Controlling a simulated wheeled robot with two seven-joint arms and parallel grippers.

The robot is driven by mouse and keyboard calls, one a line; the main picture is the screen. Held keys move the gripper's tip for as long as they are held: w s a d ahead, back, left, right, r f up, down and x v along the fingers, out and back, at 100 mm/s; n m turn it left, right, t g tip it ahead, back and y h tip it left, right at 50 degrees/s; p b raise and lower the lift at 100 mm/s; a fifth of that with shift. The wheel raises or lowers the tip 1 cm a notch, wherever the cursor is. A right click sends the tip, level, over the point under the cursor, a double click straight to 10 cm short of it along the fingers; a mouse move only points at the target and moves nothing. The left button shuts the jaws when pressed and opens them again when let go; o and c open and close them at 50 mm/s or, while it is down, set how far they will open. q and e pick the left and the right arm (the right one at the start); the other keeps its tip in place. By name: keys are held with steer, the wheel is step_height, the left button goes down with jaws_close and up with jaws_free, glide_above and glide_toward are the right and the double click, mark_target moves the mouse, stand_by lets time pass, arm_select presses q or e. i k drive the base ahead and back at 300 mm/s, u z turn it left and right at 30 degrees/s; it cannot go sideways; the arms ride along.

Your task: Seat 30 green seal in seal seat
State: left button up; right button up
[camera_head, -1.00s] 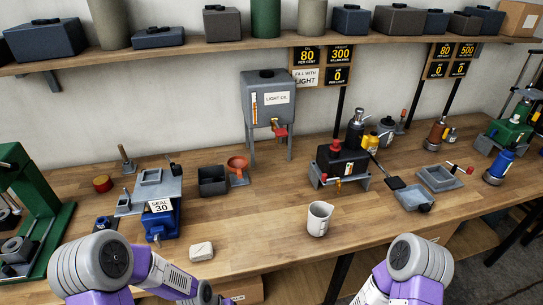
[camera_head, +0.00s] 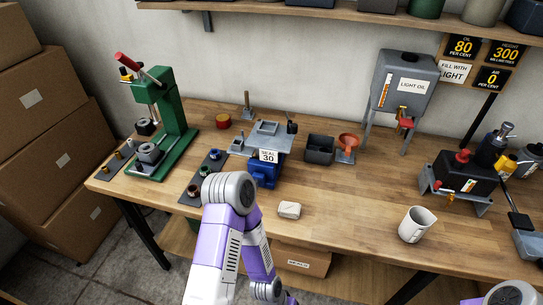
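A blue fixture (camera_head: 264,174) with a grey top plate and a sign (camera_head: 268,157) reading "SEAL 30" stands left of the table's middle. A dark strip tray (camera_head: 186,199) to its left holds several small ring-shaped parts. The middle one looks green (camera_head: 204,171), one looks blue (camera_head: 215,154), and the nearest looks reddish (camera_head: 193,190). They are too small to tell a seal for certain, and I cannot make out the seal seat. My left arm rises in front of the tray's near end and the fixture. Both my grippers are out of view.
A green press (camera_head: 178,125) stands at the table's left end. A dark bin (camera_head: 320,149) and an orange funnel (camera_head: 348,142) stand behind. Cardboard boxes (camera_head: 50,150) are stacked at far left.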

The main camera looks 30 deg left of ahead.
mark_target(269, 138)
steer(key=z, duration=0.75)
steer(key=k, duration=1.15)
steer(key=u, duration=1.7)
steer(key=i, duration=0.5)
